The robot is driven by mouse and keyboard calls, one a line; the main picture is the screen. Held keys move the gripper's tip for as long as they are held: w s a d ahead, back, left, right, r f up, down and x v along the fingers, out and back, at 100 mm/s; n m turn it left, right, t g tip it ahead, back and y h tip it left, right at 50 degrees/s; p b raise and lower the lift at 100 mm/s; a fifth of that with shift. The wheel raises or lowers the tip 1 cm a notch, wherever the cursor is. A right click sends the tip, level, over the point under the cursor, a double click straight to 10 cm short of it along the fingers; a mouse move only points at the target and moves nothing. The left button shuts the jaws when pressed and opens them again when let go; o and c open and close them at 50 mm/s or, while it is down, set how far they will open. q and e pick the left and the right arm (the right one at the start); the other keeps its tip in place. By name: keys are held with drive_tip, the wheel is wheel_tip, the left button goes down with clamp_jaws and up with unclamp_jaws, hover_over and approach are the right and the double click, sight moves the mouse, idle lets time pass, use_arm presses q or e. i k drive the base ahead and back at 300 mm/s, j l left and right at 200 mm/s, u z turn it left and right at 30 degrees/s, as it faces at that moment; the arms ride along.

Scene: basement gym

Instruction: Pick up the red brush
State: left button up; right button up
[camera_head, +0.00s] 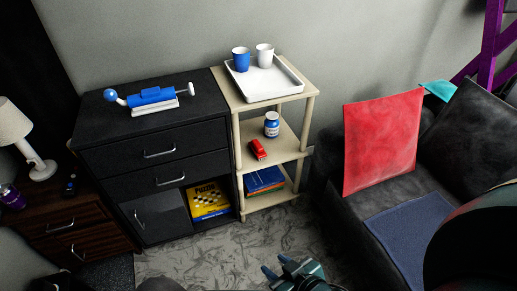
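A small red object (258,149), which I take to be the red brush, lies on the middle shelf of the light wooden shelf unit (242,205), near its left front edge. It is too small to make out bristles. My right gripper (275,264) is at the bottom of the view, low over the floor, in front of the shelf unit and well apart from the red object. Its two fingertips are apart with nothing seen between them. My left gripper is not in view.
A blue-and-white jar (272,124) stands behind the red object. A white tray (283,90) with blue and white cups is on the top shelf; books (264,180) lie below. A black cabinet (110,157) stands left, a dark sofa (345,208) right. Carpet (215,250) is clear.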

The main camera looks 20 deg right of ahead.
sight(256, 146)
drive_tip(key=z, duration=3.6)
drive_tip(key=u, duration=2.8)
drive_tip(key=i+j+z, duration=0.1)
drive_tip(key=z, duration=0.3)
drive_tip(key=i+j+z, duration=0.15)
drive_tip(key=z, duration=0.2)
drive_tip(key=i+j+z, duration=0.1)
drive_tip(key=z, duration=0.3)
drive_tip(key=j, duration=0.1)
